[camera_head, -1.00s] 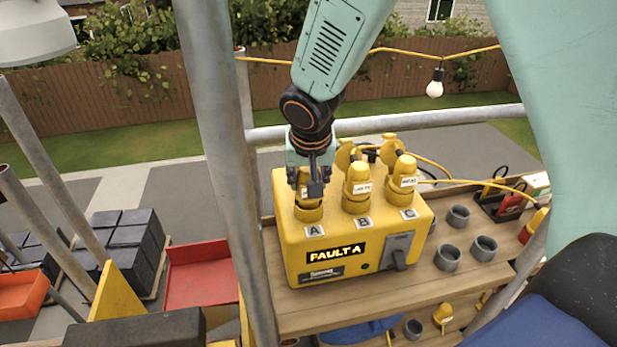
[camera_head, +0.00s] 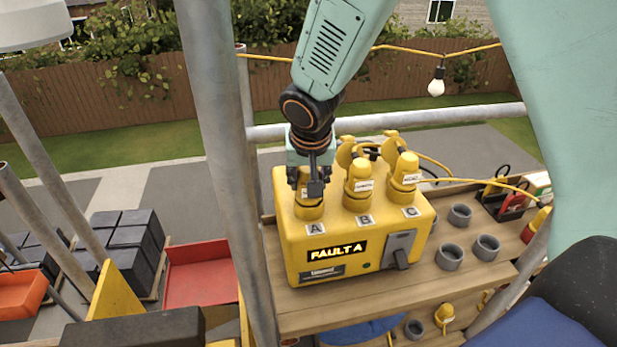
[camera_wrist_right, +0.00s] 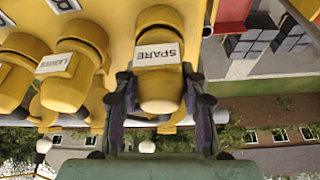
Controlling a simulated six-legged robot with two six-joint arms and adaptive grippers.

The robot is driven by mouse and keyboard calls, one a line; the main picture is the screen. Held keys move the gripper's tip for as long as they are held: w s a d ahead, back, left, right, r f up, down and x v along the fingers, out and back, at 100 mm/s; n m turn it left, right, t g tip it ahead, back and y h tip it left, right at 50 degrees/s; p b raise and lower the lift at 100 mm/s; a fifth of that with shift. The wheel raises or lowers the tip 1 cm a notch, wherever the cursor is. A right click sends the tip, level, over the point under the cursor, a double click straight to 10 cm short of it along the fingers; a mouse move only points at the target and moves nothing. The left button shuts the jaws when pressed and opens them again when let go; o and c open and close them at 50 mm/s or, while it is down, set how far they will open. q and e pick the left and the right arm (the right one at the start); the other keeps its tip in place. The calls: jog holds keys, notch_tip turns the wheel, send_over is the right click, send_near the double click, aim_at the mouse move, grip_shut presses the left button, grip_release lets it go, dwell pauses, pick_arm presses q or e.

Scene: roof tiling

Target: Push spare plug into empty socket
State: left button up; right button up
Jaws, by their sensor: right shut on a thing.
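The yellow power box (camera_head: 290,240) stands on a wooden shelf, its display reading "FAULT A". My right gripper (camera_head: 312,184) points down over position A and is shut on the yellow spare plug (camera_head: 309,209). In the right wrist view the plug's "SPARE" label (camera_wrist_right: 157,54) shows between the two fingers (camera_wrist_right: 160,100). The plug stands upright at A; the socket mouth is hidden, so I cannot tell how deep it sits. Two other labelled yellow plugs, plug B (camera_head: 358,185) and plug C (camera_head: 403,180), stand in the box beside it. My left gripper is not in view.
A grey lever (camera_head: 400,250) is on the box front. Several grey cups (camera_head: 450,257) stand on the shelf (camera_head: 300,322) to the right. A scaffold pole (camera_head: 222,150) rises close left of the box, and a rail (camera_head: 440,118) crosses behind it.

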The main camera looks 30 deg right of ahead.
aim_at(309, 170)
jog(key=shift+f, duration=0.2)
jog(key=o, duration=1)
jog(key=shift+r, duration=0.1)
jog(key=shift+p+v, duration=1.7)
jog(key=shift+v, duration=0.65)
jog(key=p+v, duration=0.5)
jog(key=v, duration=0.1)
jog(key=shift+s+r+p, duration=0.1)
jog(key=shift+s+p, duration=0.1)
jog(key=shift+p, duration=0.2)
jog(key=shift+w, duration=0.1)
